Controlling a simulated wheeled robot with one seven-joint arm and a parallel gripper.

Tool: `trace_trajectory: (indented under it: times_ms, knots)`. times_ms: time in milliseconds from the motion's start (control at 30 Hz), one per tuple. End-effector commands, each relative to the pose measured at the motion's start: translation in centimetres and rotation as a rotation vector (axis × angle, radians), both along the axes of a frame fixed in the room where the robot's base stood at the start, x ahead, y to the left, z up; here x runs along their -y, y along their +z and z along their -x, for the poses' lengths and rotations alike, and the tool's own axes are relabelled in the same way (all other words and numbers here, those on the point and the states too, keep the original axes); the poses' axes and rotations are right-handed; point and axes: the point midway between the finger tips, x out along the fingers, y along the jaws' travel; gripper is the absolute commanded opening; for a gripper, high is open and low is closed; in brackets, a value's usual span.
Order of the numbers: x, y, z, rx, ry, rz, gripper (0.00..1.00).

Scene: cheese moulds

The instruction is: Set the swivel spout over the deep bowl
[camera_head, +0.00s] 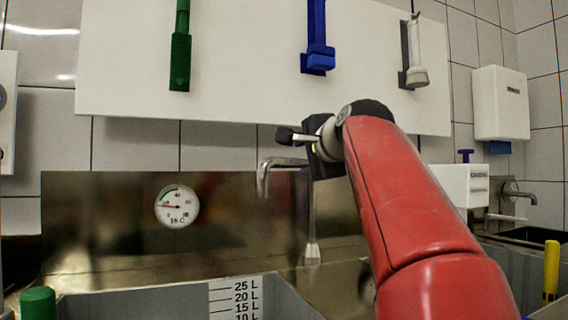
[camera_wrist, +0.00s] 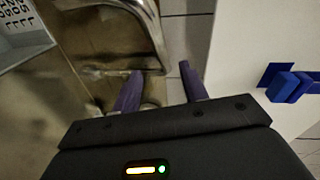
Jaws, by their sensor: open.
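The swivel spout (camera_head: 283,163) is a chrome pipe on an upright riser in front of the steel splashback. Its arm points left, with the outlet bent down at the left end. In the wrist view the spout (camera_wrist: 152,30) curves just beyond my fingers. A grey basin with a litre scale (camera_head: 285,298) lies at the bottom of the head view; its corner (camera_wrist: 20,55) shows in the wrist view. I cannot tell whether it is the deep bowl; its inside is mostly hidden. My gripper (camera_head: 287,136) is open, above the spout; its fingers (camera_wrist: 160,70) look empty.
A white board (camera_head: 250,70) with green (camera_head: 180,62), blue (camera_head: 318,45) and white (camera_head: 416,72) hanging tools is behind my arm. A dial thermometer (camera_head: 177,206) is on the splashback. Another tap (camera_head: 518,194) and sink stand at the right.

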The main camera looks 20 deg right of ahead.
Motion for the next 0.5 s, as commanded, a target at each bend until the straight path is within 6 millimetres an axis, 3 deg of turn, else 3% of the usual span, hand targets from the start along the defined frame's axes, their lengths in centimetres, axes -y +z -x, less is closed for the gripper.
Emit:
trace_trajectory:
  times_ms: [500]
  knots:
    - [0.4, -0.8, -6.8, -0.001, 0.002, -0.001, 0.43]
